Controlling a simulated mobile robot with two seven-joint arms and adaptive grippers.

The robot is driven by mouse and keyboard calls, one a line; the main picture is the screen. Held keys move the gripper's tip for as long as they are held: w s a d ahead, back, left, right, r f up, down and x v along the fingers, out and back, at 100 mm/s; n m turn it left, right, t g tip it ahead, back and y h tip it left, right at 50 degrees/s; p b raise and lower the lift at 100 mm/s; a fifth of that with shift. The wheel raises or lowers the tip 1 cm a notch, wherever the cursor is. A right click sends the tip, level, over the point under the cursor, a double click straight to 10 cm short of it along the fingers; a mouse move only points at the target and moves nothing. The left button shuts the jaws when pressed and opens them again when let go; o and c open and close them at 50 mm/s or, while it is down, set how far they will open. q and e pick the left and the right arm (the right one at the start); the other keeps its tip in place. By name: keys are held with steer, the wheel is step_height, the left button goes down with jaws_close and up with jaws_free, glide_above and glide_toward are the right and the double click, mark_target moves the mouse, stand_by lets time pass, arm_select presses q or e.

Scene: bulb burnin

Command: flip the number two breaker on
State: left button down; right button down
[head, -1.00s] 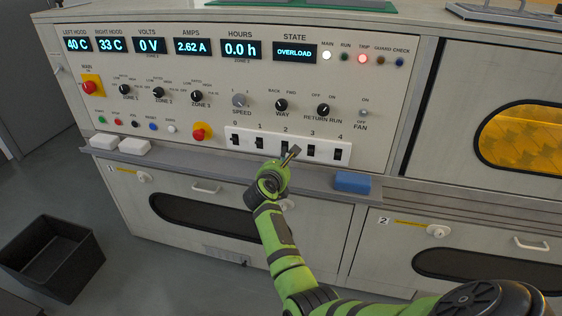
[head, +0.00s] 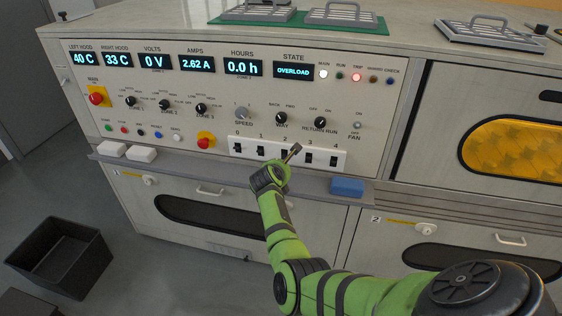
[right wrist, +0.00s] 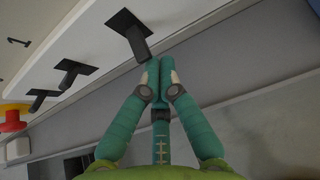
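The white breaker strip (head: 322,164) on the control panel has black levers numbered 0 to 4. The number two breaker is mostly hidden behind my right gripper (head: 294,149) in the head view. In the right wrist view the nearest black lever (right wrist: 138,38), apparently number two, stands out from the strip just beyond the fingertips. My right gripper (right wrist: 159,75) has its fingertips together, with nothing seen between them. The tips are close below the lever's end; I cannot tell whether they touch. The state display (head: 293,71) reads OVERLOAD and the TRIP light (head: 357,78) glows red. My left gripper is out of view.
Breaker one (head: 261,149) and breaker three (head: 309,158) flank the gripper closely. A ledge below the panel holds a blue block (head: 347,187) and two white blocks (head: 142,154). A red knob on a yellow plate (head: 206,140) is left of the strip. A black bin (head: 62,258) stands on the floor.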

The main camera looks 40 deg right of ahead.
step_height(320, 180, up, 2)
steer(key=g+y+p, duration=0.1)
steer(key=p, duration=0.2)
steer(key=shift+a+r+y+p, duration=0.1)
steer(key=shift+y+p, duration=0.2)
steer(key=shift+p, duration=0.05)
steer(key=shift+r+g+y+p, duration=0.1)
steer(key=shift+g+y+p, duration=0.25)
steer(key=shift+g+y, duration=0.05)
steer(key=shift+y, duration=0.3)
steer(key=shift+r+g+y, duration=0.15)
steer(key=shift+g+y, duration=0.15)
steer(key=shift+g, duration=0.2)
steer(key=shift+s+f, duration=0.1)
steer(key=shift+f, duration=0.15)
steer(key=shift+r, duration=0.15)
steer(key=shift+r+p, duration=0.6)
steer(key=shift+r, duration=0.15)
